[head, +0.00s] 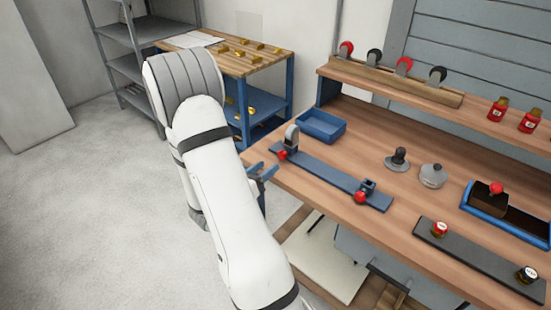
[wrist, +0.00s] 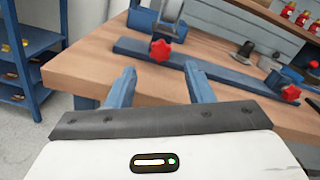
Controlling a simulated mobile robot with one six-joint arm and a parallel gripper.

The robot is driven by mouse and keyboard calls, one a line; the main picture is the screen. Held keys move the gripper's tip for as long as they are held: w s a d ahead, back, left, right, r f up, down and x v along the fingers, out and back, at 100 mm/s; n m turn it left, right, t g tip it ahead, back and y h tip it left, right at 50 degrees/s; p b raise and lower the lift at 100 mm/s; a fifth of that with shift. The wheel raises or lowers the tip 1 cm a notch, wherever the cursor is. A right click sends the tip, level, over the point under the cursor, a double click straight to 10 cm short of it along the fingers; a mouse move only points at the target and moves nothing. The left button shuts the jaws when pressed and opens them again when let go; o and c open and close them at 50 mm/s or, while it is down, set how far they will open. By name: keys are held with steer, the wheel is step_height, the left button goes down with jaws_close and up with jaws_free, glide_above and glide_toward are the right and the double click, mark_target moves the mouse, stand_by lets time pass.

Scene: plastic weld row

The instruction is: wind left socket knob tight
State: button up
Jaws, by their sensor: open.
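The left socket knob (head: 282,155) is a red star-shaped knob at the left end of a dark blue-grey bar on the bench. In the wrist view the knob (wrist: 160,50) sits in front of a grey upright socket (head: 291,135), ahead of my fingers. A second red knob (head: 360,197) is at the bar's right end; it also shows in the wrist view (wrist: 290,94). My gripper (wrist: 160,84) is open and empty, its two blue fingers spread at the bench's front edge. The knob lies beyond the fingertips, apart from them.
A blue tray (head: 320,126) stands behind the bar. A grey strip with more knobs (head: 478,250) and a blue bin (head: 508,215) are at the right. The wooden bench (head: 330,240) has clear room in front of the bar. A small side table (head: 240,65) stands at the back left.

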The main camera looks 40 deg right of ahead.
mark_target(281, 156)
steer(key=d, duration=0.6)
steer(key=shift+w, duration=0.2)
steer(key=shift+a, duration=0.1)
steer(key=shift+c, duration=0.3)
steer(key=c, duration=0.9)
